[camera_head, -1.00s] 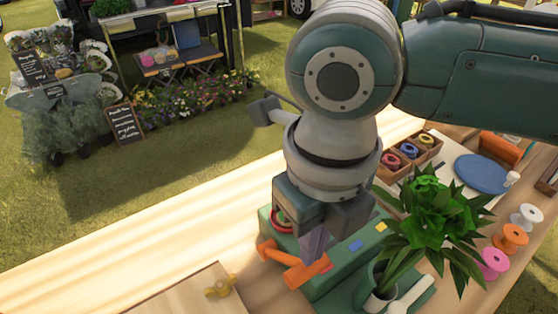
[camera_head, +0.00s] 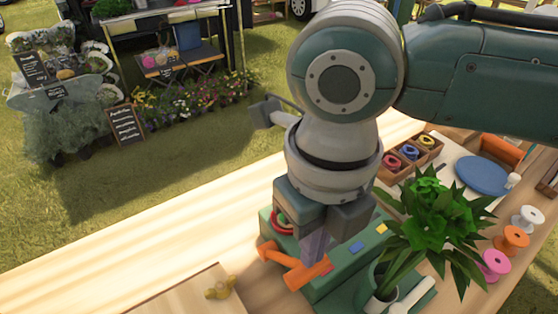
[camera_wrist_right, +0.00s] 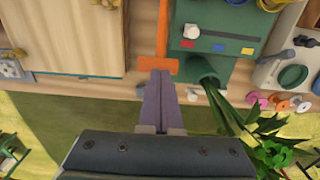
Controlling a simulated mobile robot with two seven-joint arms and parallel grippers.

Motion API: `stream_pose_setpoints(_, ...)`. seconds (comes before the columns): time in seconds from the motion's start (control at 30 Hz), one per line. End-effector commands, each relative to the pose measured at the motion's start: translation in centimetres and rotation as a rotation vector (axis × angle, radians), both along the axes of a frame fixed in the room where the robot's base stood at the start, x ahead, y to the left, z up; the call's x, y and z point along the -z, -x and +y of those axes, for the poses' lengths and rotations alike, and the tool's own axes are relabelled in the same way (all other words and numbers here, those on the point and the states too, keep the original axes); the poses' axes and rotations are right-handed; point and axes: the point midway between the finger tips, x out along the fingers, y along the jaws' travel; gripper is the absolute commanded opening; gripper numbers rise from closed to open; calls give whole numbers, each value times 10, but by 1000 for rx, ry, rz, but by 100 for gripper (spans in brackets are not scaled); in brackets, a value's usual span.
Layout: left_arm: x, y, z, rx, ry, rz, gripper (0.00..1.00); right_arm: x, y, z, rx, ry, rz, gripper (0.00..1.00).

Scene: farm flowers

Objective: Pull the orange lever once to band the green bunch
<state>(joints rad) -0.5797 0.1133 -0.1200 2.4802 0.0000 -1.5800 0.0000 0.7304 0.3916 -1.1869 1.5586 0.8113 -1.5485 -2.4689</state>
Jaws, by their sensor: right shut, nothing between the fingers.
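The orange lever (camera_head: 304,272) is on the side of the green banding machine (camera_head: 345,272), its crossbar end toward the front. My right gripper (camera_head: 314,248) is shut and empty, its fingers pointing down right at the lever's bar; whether they touch it I cannot tell. In the right wrist view the shut fingers (camera_wrist_right: 160,105) reach to the orange crossbar (camera_wrist_right: 158,64). The green bunch (camera_head: 432,220) stands in the machine's green cup (camera_head: 372,290), leaves spreading over the machine; it also shows in the right wrist view (camera_wrist_right: 262,135). My left gripper is not in view.
Ribbon spools, pink (camera_head: 494,264), orange (camera_head: 510,240) and white (camera_head: 527,218), stand at the right. A blue disc (camera_head: 482,175) lies behind the bunch.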

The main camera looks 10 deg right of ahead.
Motion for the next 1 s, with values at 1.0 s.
stream_pose_setpoints(1.0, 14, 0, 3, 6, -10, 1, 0, 41, 16, -6, 0, -1, -4, 0)
